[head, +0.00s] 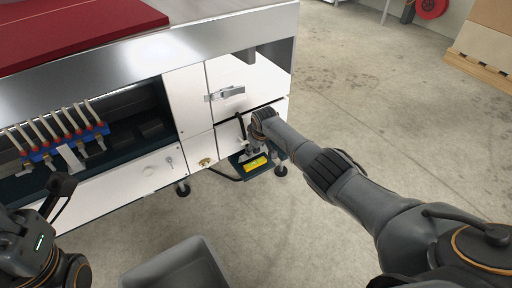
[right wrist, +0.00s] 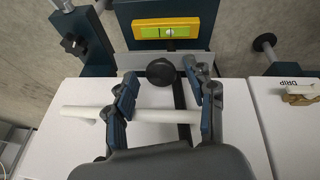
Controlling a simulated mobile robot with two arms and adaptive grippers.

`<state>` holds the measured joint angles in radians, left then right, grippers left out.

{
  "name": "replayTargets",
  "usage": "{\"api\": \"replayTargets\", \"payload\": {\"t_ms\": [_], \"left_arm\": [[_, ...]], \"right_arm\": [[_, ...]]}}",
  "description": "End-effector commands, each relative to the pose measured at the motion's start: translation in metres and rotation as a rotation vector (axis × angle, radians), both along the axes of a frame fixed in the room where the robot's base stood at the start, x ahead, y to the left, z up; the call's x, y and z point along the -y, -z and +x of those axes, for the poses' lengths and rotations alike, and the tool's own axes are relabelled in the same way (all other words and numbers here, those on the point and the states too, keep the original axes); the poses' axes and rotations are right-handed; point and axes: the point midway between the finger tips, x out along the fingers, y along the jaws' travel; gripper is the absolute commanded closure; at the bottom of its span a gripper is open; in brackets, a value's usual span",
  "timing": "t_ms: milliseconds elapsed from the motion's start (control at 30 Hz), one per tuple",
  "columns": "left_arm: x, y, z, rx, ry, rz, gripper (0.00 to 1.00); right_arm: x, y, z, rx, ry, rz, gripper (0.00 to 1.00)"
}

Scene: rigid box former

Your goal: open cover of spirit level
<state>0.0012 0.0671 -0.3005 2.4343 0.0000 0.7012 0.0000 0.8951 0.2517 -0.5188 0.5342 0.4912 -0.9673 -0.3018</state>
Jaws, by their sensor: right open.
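The spirit level (right wrist: 166,32) is a yellow frame with a green vial, on a dark blue bracket low at the machine's corner. It also shows in the head view (head: 257,164). I cannot make out a separate cover; the vial shows uncovered. A round black knob (right wrist: 160,71) on a dark stem stands in front of a grey metal strip, nearer than the level. My right gripper (right wrist: 166,96) is open, its fingers on either side of the knob and over a white rod; contact is unclear. In the head view it (head: 252,143) is just above the level. My left gripper is out of view.
The white machine cabinet (head: 188,100) has a latch (head: 226,93) above my right gripper. A brass fitting near a "DRIP" label (right wrist: 300,96) sits beside it. Blue valves (head: 68,145) line the left. A grey bin (head: 178,265) stands in front.

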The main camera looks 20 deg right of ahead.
Motion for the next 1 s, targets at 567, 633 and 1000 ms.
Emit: {"api": "replayTargets", "payload": {"t_ms": [567, 633, 1000], "left_arm": [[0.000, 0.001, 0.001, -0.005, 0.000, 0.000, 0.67], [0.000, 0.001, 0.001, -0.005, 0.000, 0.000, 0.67], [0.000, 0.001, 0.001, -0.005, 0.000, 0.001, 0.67]], "right_arm": [[-0.001, -0.027, -0.012, 0.000, -0.002, -0.001, 0.45], [-0.002, -0.035, -0.016, 0.000, -0.002, 0.000, 0.45], [-0.004, -0.088, -0.037, 0.000, -0.001, -0.001, 0.45]]}}
